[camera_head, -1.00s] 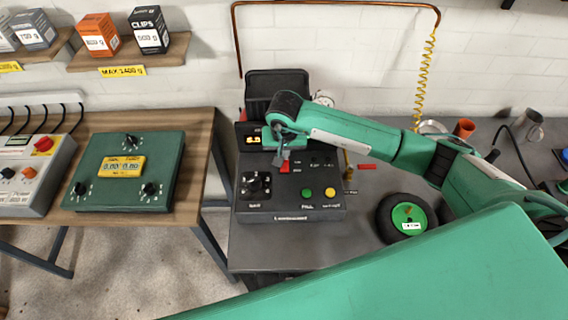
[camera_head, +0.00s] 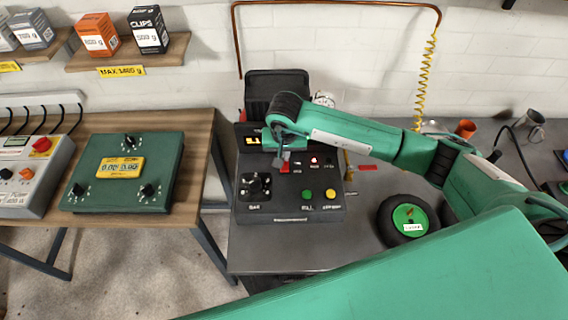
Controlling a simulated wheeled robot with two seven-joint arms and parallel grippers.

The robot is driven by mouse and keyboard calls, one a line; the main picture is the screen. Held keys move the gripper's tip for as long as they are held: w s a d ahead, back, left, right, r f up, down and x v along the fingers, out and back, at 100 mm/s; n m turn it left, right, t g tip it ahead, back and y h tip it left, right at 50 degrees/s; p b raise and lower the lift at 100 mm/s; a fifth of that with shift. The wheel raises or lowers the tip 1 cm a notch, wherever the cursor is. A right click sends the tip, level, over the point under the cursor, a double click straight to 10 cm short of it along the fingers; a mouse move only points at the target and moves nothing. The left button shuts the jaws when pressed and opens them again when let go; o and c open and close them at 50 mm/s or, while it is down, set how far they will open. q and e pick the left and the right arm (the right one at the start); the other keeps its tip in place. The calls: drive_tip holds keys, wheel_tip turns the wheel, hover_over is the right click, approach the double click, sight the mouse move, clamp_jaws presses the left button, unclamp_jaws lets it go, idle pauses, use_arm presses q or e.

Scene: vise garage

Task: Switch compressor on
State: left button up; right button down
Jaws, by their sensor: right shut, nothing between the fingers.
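The compressor control box (camera_head: 290,205) is dark grey and stands on the grey bench. It has a black knob at the left, green and yellow buttons at the front, and a small lit yellow display (camera_head: 252,141). My right gripper (camera_head: 282,163) is shut and empty, pointing down over the panel beside a small red switch part. The arm hides some of the panel, and I cannot tell whether the fingertips touch the switch. My left gripper is not in view.
A black wheel with a green hub (camera_head: 408,218) lies on the bench right of the box. A green instrument box (camera_head: 126,172) and a grey box with red and orange knobs (camera_head: 35,178) sit on the wooden table at left. A yellow coiled hose (camera_head: 425,80) hangs at the back.

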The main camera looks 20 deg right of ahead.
wheel_tip(320, 180, up, 6)
drive_tip(key=p, duration=0.1)
drive_tip(key=shift+r+p, duration=0.15)
drive_tip(key=shift+p, duration=0.2)
idle(0.7)
